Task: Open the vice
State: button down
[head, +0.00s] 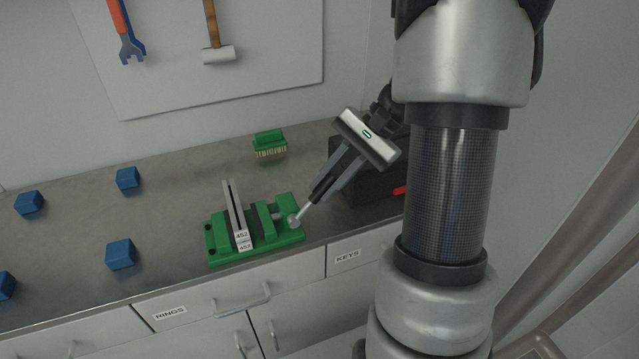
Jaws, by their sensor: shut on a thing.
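The green vice (262,243) stands on the grey workbench near its front edge. A light plate (234,207) stands upright at its jaws, with a small block marked "452" (242,238) in front of it. At the vice's right end is a round grey screw head with a pale handle bar (303,211) slanting up to the right. My gripper (318,195) reaches down from the upper right and is shut on the upper end of this handle bar. The exact contact between fingers and bar is small in the picture.
Several blue blocks (121,253) lie on the bench's left side. A green brush (269,144) stands behind the vice. A dark box (368,176) with a red part is right of my gripper. Drawers labelled "RINGS" (171,313) and "KEYS" (347,256) are below.

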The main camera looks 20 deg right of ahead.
jog(key=shift+d+f+y, duration=0.25)
jog(key=shift+d+y, duration=0.05)
dwell(0.4)
jog(key=c, duration=1.6)
grip_release()
jog(key=shift+c, duration=0.2)
jog(key=p+v, duration=0.2)
jog(key=v, duration=1.5)
jog(key=shift+d, duration=0.25)
jog(key=shift+s, duration=0.1)
